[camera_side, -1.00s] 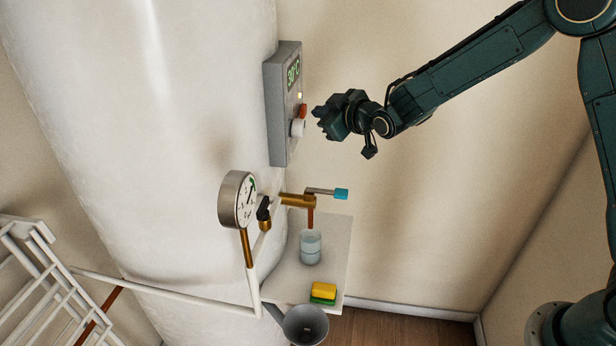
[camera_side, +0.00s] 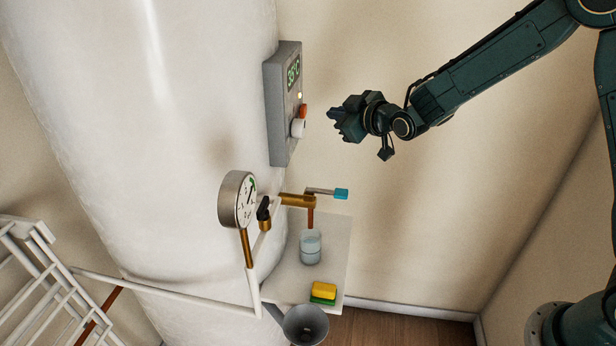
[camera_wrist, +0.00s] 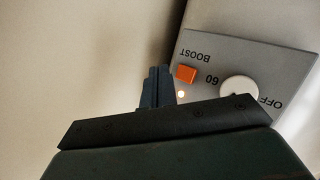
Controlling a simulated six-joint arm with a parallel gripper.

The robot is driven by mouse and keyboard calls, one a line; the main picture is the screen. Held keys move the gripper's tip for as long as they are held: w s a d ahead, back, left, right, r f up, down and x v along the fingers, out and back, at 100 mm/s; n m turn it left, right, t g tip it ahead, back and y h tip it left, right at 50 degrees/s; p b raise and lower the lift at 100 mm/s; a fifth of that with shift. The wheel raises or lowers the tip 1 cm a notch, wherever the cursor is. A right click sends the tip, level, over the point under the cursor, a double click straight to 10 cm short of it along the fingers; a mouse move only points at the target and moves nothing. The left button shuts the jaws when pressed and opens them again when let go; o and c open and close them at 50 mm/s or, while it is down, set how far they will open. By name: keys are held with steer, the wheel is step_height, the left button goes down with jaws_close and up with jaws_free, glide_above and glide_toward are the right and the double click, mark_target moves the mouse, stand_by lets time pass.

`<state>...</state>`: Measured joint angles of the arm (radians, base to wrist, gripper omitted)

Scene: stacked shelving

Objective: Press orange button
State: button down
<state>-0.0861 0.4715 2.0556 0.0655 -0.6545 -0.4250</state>
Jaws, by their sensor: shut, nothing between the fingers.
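The orange button (camera_side: 303,111) sits on the front of a grey control box (camera_side: 281,130) on the white tank. My gripper (camera_side: 334,113) is shut and empty, to the right of the button with a clear gap. In the wrist view my gripper's closed fingertips (camera_wrist: 158,72) appear left of the button.
Below the box are a round gauge (camera_side: 237,199), a brass tap with a blue handle (camera_side: 341,194) and a shelf (camera_side: 334,248) with a glass (camera_side: 310,247) and a yellow-green sponge (camera_side: 323,292). A white rack (camera_side: 40,285) stands at the lower left. Free room lies right of the box.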

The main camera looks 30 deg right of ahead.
steer(key=shift+s+d, duration=0.6)
steer(key=shift+s, duration=0.1)
stand_by(0.3)
steer(key=s+d+r+m+g, duration=0.15)
steer(key=s+r, duration=0.25)
steer(key=s, duration=0.5)
steer(key=s+r+m+g, duration=0.2)
steer(key=s+r+g, duration=0.15)
steer(key=s, duration=0.55)
steer(key=s+m+g, duration=0.2)
steer(key=s+g, duration=0.2)
steer(key=s, duration=1.7)
steer(key=shift+s+d+f+h, duration=0.3)
steer(key=shift+d+f, duration=0.05)
steer(key=shift+d, duration=0.1)
